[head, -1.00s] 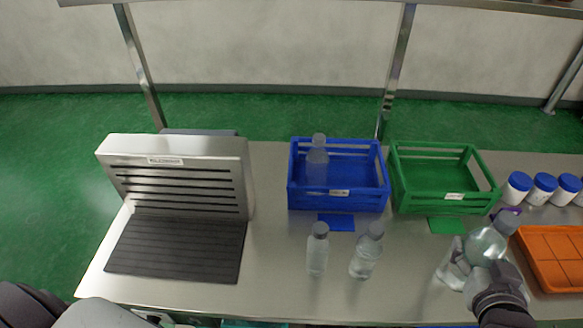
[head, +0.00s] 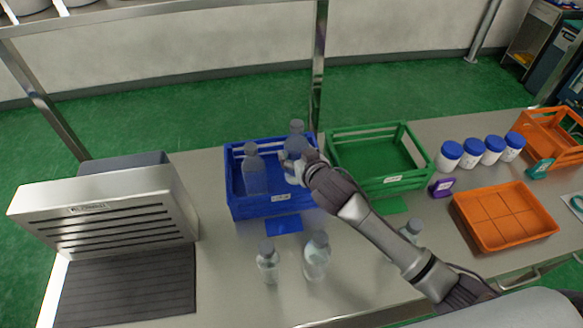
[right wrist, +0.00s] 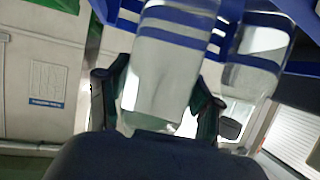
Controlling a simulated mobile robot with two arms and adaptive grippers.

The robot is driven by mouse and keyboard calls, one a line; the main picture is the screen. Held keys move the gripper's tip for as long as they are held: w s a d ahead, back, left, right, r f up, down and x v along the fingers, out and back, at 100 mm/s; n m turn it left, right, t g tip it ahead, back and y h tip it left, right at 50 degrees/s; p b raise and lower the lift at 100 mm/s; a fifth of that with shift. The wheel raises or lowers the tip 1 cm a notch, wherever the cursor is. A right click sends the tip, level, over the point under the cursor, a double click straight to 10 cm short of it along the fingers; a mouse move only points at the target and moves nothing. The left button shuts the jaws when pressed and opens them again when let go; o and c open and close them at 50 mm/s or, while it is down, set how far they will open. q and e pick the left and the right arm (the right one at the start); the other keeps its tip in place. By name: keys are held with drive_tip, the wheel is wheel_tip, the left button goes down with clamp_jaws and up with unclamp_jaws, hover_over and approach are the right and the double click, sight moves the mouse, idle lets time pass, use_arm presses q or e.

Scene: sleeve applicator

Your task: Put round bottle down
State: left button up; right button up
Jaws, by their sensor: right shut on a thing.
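The round bottle (head: 295,144), clear with a grey cap, is upright in my right gripper (head: 293,166), at the right part of the blue crate (head: 262,207). In the right wrist view the bottle (right wrist: 160,75) fills the space between the two dark fingers (right wrist: 155,105). Whether its base touches the crate floor is hidden. A second clear bottle (head: 254,171) stands in the crate's left part; a bottle (right wrist: 258,50) also shows beside the held one in the right wrist view. My left gripper is not in view.
Two clear bottles (head: 267,263) (head: 316,257) stand in front of the blue crate, and another (head: 411,231) is partly behind my right arm. A green crate (head: 375,182) is close on the right. Several blue-capped jars (head: 470,153) and an orange tray (head: 503,216) are farther right.

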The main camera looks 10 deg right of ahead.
drive_tip(key=shift+w+f, duration=0.1)
drive_tip(key=shift+f, duration=0.65)
wheel_tip(320, 180, down, 3)
drive_tip(key=shift+f, duration=0.25)
drive_tip(key=shift+f, duration=0.15)
drive_tip(key=o, duration=1.7)
drive_tip(key=shift+c, duration=0.2)
